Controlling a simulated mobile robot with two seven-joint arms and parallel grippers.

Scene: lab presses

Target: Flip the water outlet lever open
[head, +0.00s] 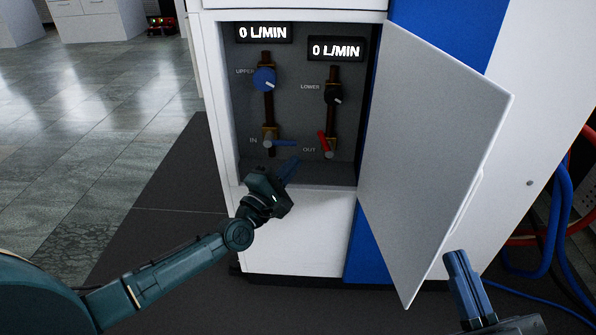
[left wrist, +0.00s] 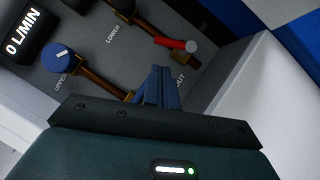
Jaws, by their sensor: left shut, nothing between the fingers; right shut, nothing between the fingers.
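The red outlet lever (head: 322,140), by the OUT label, points up and slightly left from its pivot on the lower-right pipe in the cabinet. It also shows in the left wrist view (left wrist: 172,43), beyond my fingertips. The blue inlet lever (head: 286,143), by the IN label, lies level, pointing right; in the left wrist view my fingers partly hide it. My left gripper (head: 292,165) is shut and empty, at the cabinet opening below the two levers and apart from the red one. My right gripper (head: 458,262) is shut and empty, outside the cabinet, right of the open door.
The open white door (head: 430,140) stands to the right of the opening, between it and my right gripper. A blue UPPER knob (head: 264,79) and a black LOWER knob (head: 333,94) sit above the levers. Both displays (head: 337,49) read 0 L/MIN. Hoses (head: 562,215) hang at far right.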

